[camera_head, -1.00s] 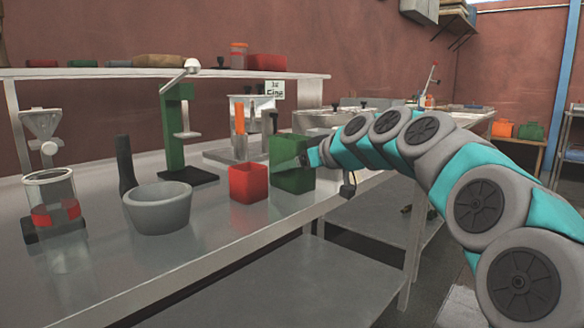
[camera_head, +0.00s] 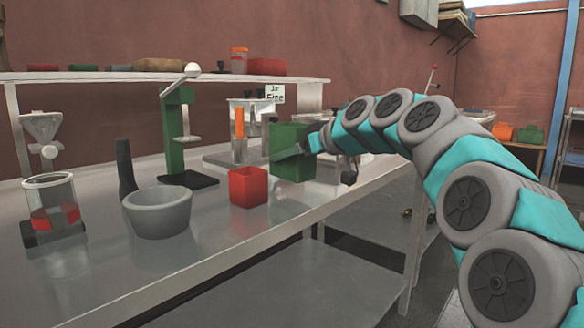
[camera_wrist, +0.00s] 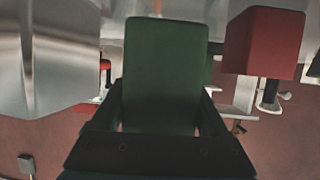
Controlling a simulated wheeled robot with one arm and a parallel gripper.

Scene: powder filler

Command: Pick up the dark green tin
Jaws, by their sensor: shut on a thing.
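The red tin (camera_head: 248,187) stands close on the left. A grey mortar (camera_head: 160,212), a green press (camera_head: 174,130) and a glass filler (camera_head: 52,205) stand farther left. A stand with a sign (camera_head: 274,93) is behind. The table's front edge (camera_head: 262,234) is clear.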

